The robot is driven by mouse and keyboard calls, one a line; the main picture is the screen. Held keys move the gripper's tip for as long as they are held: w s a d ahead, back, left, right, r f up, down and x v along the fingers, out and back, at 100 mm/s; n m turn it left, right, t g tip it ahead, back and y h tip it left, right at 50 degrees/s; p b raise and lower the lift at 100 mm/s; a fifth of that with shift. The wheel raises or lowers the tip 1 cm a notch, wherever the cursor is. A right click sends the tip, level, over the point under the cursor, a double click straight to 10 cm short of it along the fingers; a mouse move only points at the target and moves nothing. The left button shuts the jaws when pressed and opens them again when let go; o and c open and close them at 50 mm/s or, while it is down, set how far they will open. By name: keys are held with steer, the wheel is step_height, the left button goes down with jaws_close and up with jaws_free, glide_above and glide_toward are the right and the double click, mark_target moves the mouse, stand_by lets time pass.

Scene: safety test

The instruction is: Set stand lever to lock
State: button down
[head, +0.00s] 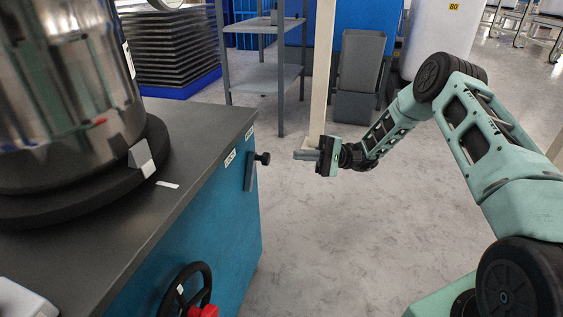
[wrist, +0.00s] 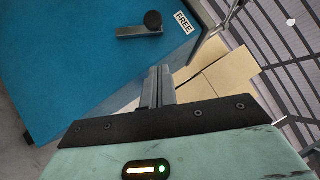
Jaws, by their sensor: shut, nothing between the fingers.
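The stand lever (head: 248,173) is a grey bar with a black knob (head: 263,158), on the side of the blue stand (head: 225,225). In the head view the bar is near upright with the knob at its upper end. The lever also shows in the wrist view (wrist: 135,32), its knob end near a white label reading FREE (wrist: 183,22). My gripper (head: 296,155) is to the right of the knob, apart from it. Its fingers (wrist: 158,72) are shut and empty. The LOCK wording cannot be read in either view.
Two small white labels, one left of the lever (head: 230,158) and one above it (head: 250,132), are on the stand. A black handwheel (head: 186,290) sits lower on the stand. A large metal vessel (head: 70,90) stands on top. A pale post (head: 323,70) rises behind my gripper. Open floor lies below.

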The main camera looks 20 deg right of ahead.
mark_target(260, 156)
steer(key=shift+s+a+r+b, duration=0.45)
steer(key=shift+a+b, duration=0.15)
steer(key=shift+a, duration=0.6)
steer(key=shift+s+a+r+b, duration=0.35)
steer(key=shift+a+r+b, duration=0.15)
steer(key=shift+a, duration=0.75)
steer(key=shift+s+a+r+b, duration=0.4)
steer(key=shift+a+b, duration=0.25)
steer(key=shift+a, duration=0.55)
steer(key=shift+r, duration=0.15)
steer(key=shift+s+a+r+n+p, duration=0.1)
steer(key=shift+s+r+n+p, duration=0.05)
steer(key=shift+n+p, duration=0.35)
